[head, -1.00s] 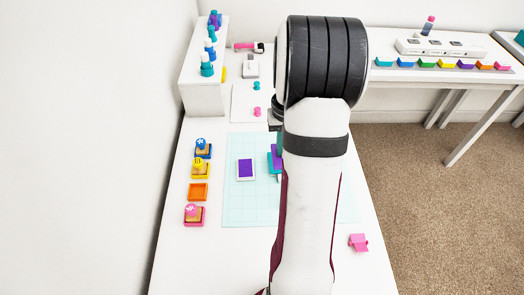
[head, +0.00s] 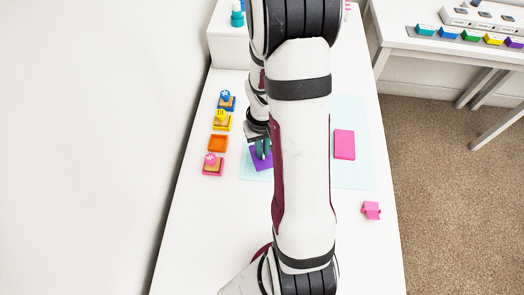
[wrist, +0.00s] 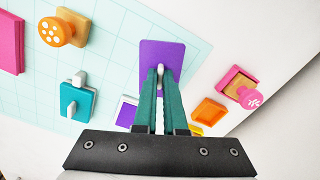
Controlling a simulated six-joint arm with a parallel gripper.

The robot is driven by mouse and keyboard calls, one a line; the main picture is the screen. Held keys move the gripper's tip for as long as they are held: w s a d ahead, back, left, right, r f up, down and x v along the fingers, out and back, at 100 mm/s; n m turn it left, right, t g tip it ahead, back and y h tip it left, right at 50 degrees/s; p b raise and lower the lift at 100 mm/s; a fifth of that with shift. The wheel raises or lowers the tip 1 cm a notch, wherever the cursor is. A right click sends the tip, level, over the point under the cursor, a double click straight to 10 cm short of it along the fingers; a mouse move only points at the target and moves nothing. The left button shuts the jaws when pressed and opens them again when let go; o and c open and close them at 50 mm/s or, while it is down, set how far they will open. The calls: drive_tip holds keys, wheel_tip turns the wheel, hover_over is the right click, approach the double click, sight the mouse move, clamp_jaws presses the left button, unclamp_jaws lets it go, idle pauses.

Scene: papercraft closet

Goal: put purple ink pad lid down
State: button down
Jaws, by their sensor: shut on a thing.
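The purple ink pad lid (wrist: 174,55) is a flat purple rectangle with a small grey handle. My gripper (wrist: 160,78), with teal fingers, is shut on that handle. In the head view the lid (head: 257,163) shows turned at an angle below my gripper (head: 263,148), over the left part of the grid mat (head: 360,110). I cannot tell whether it is held above the mat or touches it. The purple ink pad (wrist: 127,112), white-edged, is partly hidden behind my fingers in the wrist view.
A teal block with a grey handle (wrist: 78,100) and a round wooden stamp (wrist: 62,29) are on the mat. A pink pad (head: 344,145) lies at right. Stamps on coloured pads and an orange tray (head: 218,143) line the left. A pink piece (head: 371,210) is at lower right.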

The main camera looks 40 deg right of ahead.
drive_tip(key=shift+f, duration=1.2)
drive_tip(key=c, duration=1)
unclamp_jaws()
drive_tip(key=shift+f, duration=0.15)
wheel_tip(320, 180, up, 12)
drive_tip(key=r, duration=0.1)
drive_tip(key=s+a+r+y, duration=0.1)
drive_tip(key=s+a+r, duration=0.2)
drive_tip(key=s+a, duration=0.4)
drive_tip(key=s+a+r+m, duration=0.1)
drive_tip(key=s+a+r, duration=0.3)
drive_tip(key=s+a, duration=0.3)
drive_tip(key=a, duration=0.5)
drive_tip(key=shift+r+y, duration=0.25)
drive_tip(key=shift+y, duration=0.15)
